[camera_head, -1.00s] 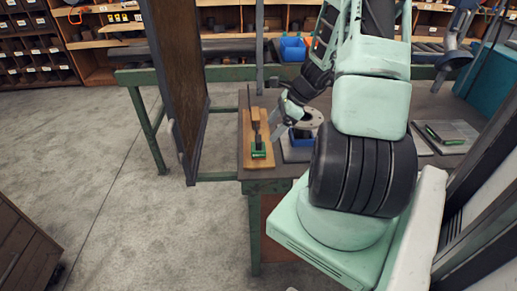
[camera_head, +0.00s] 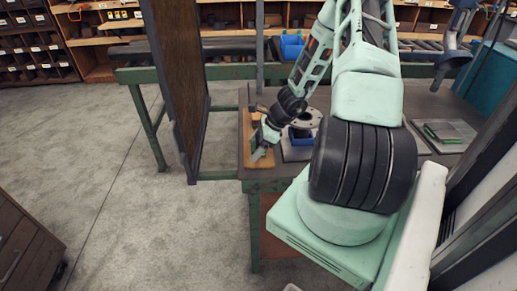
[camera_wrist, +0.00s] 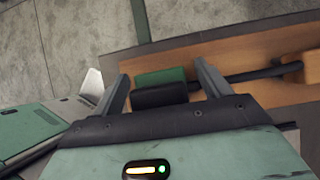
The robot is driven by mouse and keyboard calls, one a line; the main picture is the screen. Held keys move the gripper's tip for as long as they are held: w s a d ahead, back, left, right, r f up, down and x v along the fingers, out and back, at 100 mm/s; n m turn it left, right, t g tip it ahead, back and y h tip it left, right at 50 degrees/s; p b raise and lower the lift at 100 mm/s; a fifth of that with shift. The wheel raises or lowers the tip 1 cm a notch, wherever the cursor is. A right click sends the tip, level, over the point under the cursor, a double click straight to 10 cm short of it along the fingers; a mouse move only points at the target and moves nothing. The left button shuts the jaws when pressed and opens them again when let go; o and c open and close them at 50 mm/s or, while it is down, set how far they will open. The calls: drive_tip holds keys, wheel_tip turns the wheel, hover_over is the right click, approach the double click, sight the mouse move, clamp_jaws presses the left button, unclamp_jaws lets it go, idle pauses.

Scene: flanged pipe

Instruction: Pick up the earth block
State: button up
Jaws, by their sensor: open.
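A small block with a green part (camera_wrist: 160,76) and a black part (camera_wrist: 160,96), seemingly the earth block, lies on an orange-brown wooden board (camera_wrist: 225,54). A dark rod (camera_wrist: 252,74) runs right from it to an orange wooden piece (camera_wrist: 300,68). My gripper (camera_wrist: 160,73) is open. In the wrist view its two fingers stand left and right of the block, with gaps visible; contact cannot be told. In the head view my gripper (camera_head: 259,151) is low over the board's front part (camera_head: 264,161) and hides the block.
A round metal flange (camera_head: 309,117) with a blue part (camera_head: 299,136) stands close right of my gripper. A tray with a green item (camera_head: 445,133) lies further right on the bench. A brown upright panel (camera_head: 176,70) stands left of the bench. A cabinet (camera_head: 28,245) is at lower left.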

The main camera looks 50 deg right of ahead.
drive_tip(key=c, duration=1.1)
drive_tip(key=shift+o, duration=0.2)
drive_tip(key=shift+r, duration=0.1)
